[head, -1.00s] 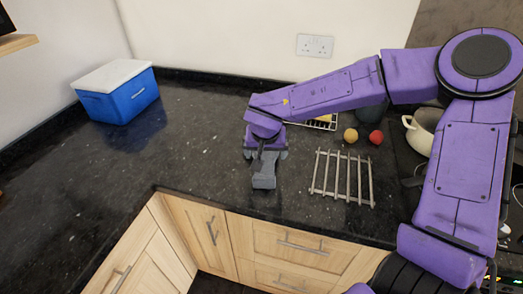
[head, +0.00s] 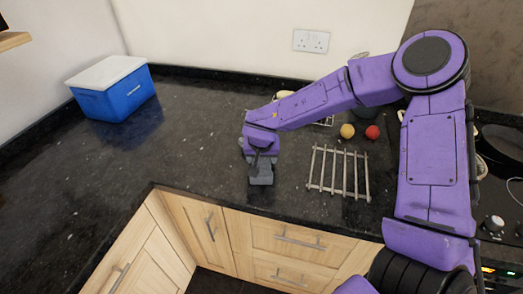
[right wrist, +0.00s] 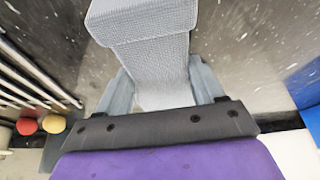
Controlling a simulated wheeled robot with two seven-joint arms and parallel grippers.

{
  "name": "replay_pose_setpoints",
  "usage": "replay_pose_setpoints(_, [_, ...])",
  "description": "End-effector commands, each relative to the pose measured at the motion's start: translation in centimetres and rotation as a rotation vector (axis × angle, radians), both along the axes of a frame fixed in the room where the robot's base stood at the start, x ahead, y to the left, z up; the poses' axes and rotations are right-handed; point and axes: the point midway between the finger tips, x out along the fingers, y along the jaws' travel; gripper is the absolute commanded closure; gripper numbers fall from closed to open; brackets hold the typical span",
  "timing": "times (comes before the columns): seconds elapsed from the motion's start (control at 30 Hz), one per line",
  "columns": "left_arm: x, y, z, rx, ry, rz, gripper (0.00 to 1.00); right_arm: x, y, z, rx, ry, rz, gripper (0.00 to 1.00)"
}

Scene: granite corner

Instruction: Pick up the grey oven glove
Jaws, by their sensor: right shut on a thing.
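The grey oven glove (head: 261,175) shows small in the head view, at the end of my right arm over the dark counter. In the right wrist view the glove (right wrist: 145,50) is a woven light-grey piece with a thicker far end. My right gripper (right wrist: 160,85) is shut on it, with one finger on each side of its narrower near part. In the head view my right gripper (head: 261,160) points down with the glove below it. I cannot tell whether the glove touches the counter. My left gripper is in neither view.
A metal rack (head: 338,172) lies to the right of the glove, with a yellow ball (head: 347,131) and a red ball (head: 372,132) behind it. A blue cool box (head: 115,90) with a white lid stands back left. The counter between box and glove is clear.

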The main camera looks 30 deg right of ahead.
Motion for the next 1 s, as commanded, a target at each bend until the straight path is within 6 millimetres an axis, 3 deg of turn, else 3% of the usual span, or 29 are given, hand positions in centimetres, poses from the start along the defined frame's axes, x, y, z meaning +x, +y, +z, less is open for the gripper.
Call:
replay_pose_setpoints(0.23, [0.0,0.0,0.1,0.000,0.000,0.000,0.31,0.1,0.0,0.7,0.000,-0.002,-0.001,0.74])
replay_pose_setpoints(0.4, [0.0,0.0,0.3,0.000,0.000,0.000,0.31,0.1,0.0,3.5,0.001,-0.005,-0.002,0.74])
replay_pose_setpoints(0.63, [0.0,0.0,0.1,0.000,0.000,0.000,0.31,-4.8,0.7,9.1,0.002,-0.009,0.002,0.74])
replay_pose_setpoints(0.73, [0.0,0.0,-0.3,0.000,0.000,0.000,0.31,-7.5,1.1,10.2,0.002,-0.005,0.003,0.74])
replay_pose_setpoints(0.8, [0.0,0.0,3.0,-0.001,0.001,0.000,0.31,-8.8,1.3,11.9,0.008,0.007,0.004,0.74])
replay_pose_setpoints(1.0, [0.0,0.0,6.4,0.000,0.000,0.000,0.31,-11.9,1.8,13.0,0.008,0.001,0.001,0.75])
